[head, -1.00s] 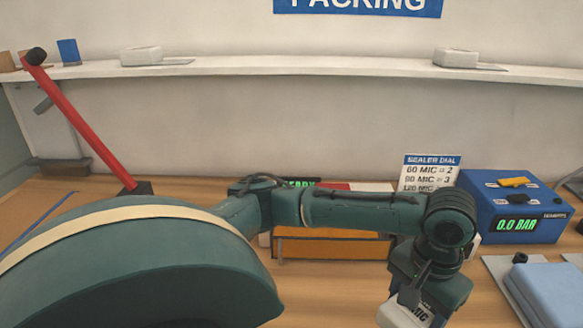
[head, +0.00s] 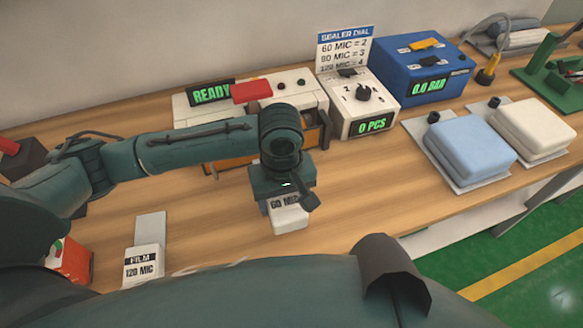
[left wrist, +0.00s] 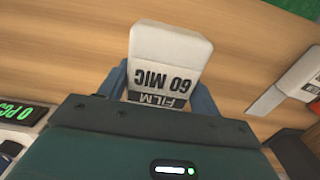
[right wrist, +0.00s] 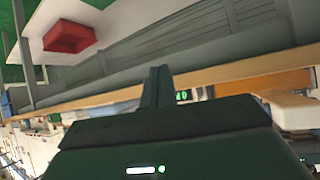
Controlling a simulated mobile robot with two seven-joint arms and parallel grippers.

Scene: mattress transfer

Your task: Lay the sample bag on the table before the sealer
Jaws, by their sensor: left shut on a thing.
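The sample bag (head: 288,217) is a small white packet labelled 60 MIC. My left gripper (head: 284,194) is shut on it and holds it over the wooden table (head: 190,245), in front of the sealer. The bag fills the space between the fingers in the left wrist view (left wrist: 170,50). I cannot tell the exact gap to the wood. The sealer (head: 290,88) is a white machine with a READY display and a red part, partly hidden by my left arm. My right gripper (right wrist: 157,88) shows in the right wrist view with its fingers together and empty.
A dial box (head: 357,105) and a blue 0.0 BAR box (head: 425,70) stand right of the sealer. Blue (head: 470,150) and white (head: 535,128) pads lie farther right. A FILM 120 MIC packet (head: 143,267) sits at front left. Bare wood lies around the held bag.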

